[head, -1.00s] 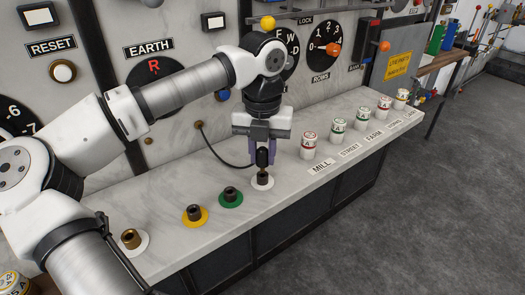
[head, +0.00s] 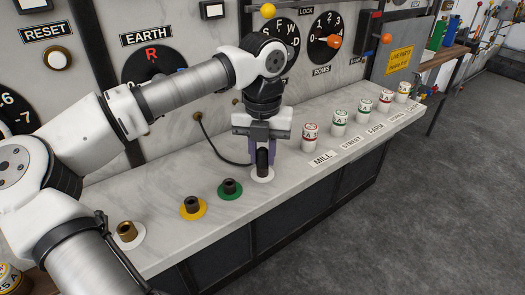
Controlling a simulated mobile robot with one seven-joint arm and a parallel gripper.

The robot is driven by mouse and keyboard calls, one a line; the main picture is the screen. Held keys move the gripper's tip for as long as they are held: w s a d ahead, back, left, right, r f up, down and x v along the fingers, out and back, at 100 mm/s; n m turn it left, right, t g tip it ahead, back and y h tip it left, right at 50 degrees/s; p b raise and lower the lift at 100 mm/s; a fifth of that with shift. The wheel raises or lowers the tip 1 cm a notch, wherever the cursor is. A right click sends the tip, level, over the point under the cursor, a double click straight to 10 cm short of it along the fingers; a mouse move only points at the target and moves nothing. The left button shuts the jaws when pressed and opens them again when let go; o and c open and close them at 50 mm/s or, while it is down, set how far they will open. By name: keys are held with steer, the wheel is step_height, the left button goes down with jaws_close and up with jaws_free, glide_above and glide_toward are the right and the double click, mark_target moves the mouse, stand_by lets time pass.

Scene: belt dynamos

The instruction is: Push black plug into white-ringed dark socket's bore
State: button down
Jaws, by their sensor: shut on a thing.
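My gripper (head: 263,156) points straight down and is shut on the black plug (head: 262,160). A cable runs to the plug area from a hole in the marble panel. The plug is upright, directly over the white-ringed dark socket (head: 262,176) on the bench. The plug's lower end meets the dark socket body, and the two merge in the picture. The bore is hidden, so I cannot tell how deep the plug sits. The white ring shows around the base, below the fingers.
To the left on the marble bench (head: 300,180) stand a green-ringed socket (head: 230,189), a yellow-ringed socket (head: 192,207) and a brass socket (head: 127,232) on a white ring. To the right stand several white labelled fuses, the nearest (head: 310,137) close to my gripper. The panel rises behind.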

mark_target(263, 149)
steer(key=shift+f, duration=0.3)
steer(key=c, duration=1.1)
jaws_free()
steer(key=shift+r, duration=0.1)
step_height(263, 149, up, 14)
steer(key=shift+f, duration=0.1)
